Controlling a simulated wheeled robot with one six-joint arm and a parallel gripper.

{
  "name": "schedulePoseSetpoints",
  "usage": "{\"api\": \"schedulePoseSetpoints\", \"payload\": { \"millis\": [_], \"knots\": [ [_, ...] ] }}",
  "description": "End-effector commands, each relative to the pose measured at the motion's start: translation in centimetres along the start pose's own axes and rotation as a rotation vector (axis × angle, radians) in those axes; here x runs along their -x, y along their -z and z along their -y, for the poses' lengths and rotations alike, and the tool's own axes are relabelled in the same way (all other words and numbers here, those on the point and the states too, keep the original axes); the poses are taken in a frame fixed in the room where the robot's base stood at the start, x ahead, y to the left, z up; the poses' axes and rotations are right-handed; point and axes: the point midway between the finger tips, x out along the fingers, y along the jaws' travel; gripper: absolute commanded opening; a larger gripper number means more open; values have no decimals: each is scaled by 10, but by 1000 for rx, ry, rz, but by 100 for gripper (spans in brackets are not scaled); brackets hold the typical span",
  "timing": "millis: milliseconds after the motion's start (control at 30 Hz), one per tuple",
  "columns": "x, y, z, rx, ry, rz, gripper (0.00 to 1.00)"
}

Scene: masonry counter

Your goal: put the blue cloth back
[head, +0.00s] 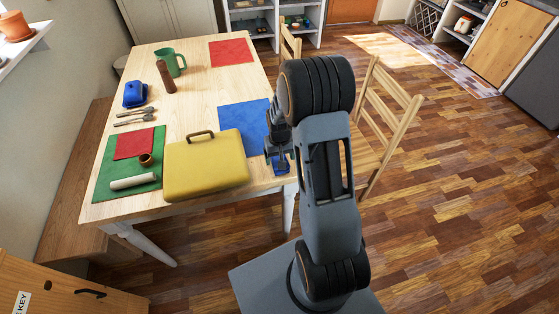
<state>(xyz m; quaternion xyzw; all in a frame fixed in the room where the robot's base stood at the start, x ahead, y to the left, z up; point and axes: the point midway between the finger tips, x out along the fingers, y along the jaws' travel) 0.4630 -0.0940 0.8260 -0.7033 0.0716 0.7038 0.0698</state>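A blue square of cloth or mat (236,117) lies flat on the right side of the wooden table, behind the yellow case. My gripper (279,165) is low at its right near corner, close to the table's right edge. A small darker blue patch (282,169) shows at the fingertips. I cannot tell whether it is a separate blue cloth held in the fingers or part of what lies on the table. My arm hides part of this area, and the finger opening is too small to make out.
A yellow case (207,168) stands close left of my gripper. A green mat (104,178) holds a red cloth (133,144), a white roll and a brown cup. A red mat (231,52), green mug (172,62), brown bottle and blue butter dish are farther back. Wooden chairs (392,120) stand right.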

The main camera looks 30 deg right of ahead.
Motion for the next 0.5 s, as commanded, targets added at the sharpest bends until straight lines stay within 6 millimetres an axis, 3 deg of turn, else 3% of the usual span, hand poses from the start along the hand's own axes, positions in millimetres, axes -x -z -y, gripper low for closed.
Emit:
{"api": "schedulePoseSetpoints", "payload": {
  "millis": [300,500],
  "knots": [
    [62,1,0,0,0,-4,84],
    [86,0,0,0,0,-2,84]
  ]
}}
